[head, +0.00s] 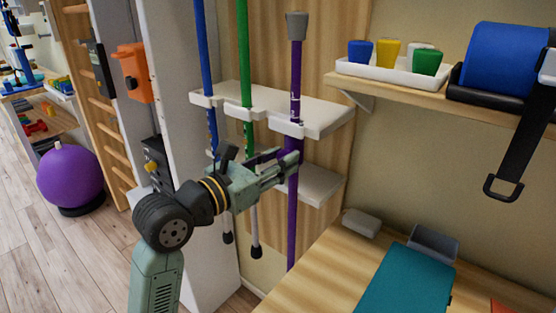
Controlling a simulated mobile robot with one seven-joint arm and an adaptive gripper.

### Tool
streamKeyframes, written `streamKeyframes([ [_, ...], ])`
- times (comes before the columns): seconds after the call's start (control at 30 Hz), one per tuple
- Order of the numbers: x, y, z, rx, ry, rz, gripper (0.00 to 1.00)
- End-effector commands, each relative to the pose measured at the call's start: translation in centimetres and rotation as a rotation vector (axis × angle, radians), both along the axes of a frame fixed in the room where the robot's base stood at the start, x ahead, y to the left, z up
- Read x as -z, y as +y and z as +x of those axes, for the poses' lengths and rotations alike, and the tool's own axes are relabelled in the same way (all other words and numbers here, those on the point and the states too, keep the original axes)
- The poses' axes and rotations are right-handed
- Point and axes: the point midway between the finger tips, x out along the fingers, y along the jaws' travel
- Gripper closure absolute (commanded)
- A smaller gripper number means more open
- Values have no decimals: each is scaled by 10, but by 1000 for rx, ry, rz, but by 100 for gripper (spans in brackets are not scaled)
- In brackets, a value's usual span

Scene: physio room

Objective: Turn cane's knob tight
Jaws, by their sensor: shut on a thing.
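The purple cane (295,80) stands upright in a white clip of the rack, with a grey cap (297,25) at its top. Two canes, one blue (203,50) and one green (243,55), stand to its left in the same rack. My gripper (287,160) reaches in from the left, roughly level, and is shut at the purple cane's shaft just below the upper shelf. The cane's knob is hidden by the fingers, so its turn cannot be seen.
The white rack shelf (325,118) is just above my gripper. A wooden shelf (342,87) holds a white tray of coloured cups and a blue roll (507,55). Below right is a wooden table (325,275) with a teal mat (405,282). A purple ball (70,178) is far left.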

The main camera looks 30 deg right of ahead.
Motion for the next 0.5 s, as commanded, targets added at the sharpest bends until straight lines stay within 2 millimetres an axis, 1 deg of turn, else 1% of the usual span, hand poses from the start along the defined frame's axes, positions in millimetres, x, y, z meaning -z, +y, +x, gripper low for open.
streamKeyframes([
  [0.03, 0, 0, 0, 0, 0, 0, 91],
  [0.17, 0, 0, 0, 0, 0, 0, 99],
  [0.33, 4, 0, 0, 0, -45, 16, 99],
  [0.5, 5, 1, 0, -3, -172, 58, 99],
])
